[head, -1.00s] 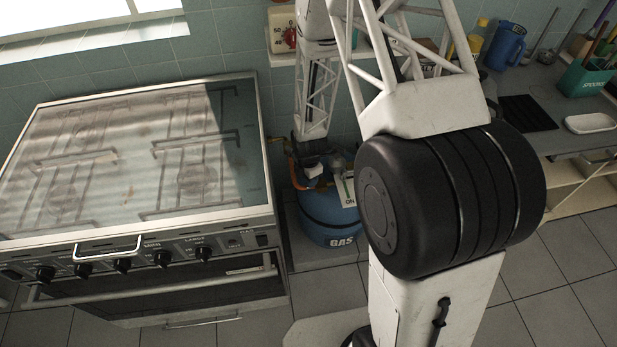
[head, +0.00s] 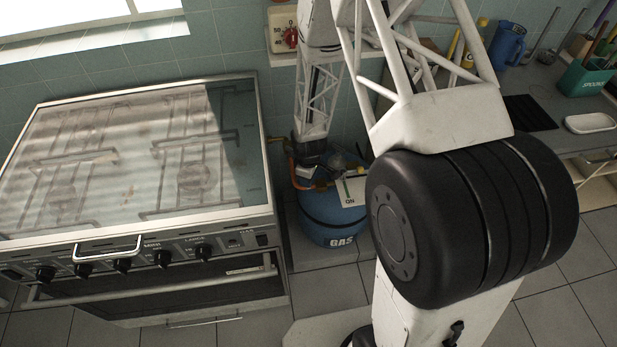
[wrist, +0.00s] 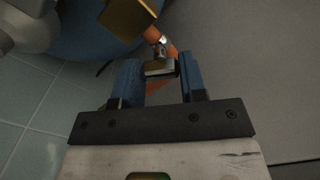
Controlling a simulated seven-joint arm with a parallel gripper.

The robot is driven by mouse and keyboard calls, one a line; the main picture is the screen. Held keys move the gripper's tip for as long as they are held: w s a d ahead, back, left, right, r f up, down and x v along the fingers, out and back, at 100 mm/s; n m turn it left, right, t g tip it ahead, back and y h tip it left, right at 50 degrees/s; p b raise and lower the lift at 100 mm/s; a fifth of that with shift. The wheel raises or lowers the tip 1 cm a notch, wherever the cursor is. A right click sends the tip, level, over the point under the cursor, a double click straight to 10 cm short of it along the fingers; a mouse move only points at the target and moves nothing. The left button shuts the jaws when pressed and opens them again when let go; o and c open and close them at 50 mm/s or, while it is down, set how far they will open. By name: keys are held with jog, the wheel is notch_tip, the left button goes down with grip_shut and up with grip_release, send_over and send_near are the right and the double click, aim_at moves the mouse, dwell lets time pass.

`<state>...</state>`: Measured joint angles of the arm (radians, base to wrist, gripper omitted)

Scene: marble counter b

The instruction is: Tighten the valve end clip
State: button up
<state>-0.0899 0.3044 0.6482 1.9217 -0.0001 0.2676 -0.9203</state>
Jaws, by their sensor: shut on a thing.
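The blue gas bottle (head: 328,228) stands on the floor beside the stove, with an orange hose (head: 291,172) at its top left. In the wrist view the orange hose (wrist: 160,36) ends in a metal clip (wrist: 160,69) whose small block lies between my gripper's blue fingers (wrist: 161,79). The fingers are shut on it. In the head view my gripper (head: 306,180) is low over the left of the bottle's top, partly hidden by my wrist, and the clip cannot be made out. A brassy valve part (wrist: 128,16) shows just beyond the fingers.
The stove (head: 130,190) stands close on the left and the tiled wall is behind. A white ON plate (head: 351,191) sits on the bottle's right side. A timer (head: 284,32) is on a shelf above. A counter with a blue jug (head: 507,45) is at the right.

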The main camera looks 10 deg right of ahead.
jog(key=m, duration=0.5)
jog(key=shift+m, duration=0.3)
jog(key=m, duration=1)
jog(key=shift+m, duration=0.4)
jog(key=shift+a+m, duration=0.1)
jog(key=shift+m, duration=2.2)
jog(key=o, duration=0.9)
jog(key=shift+r, duration=0.1)
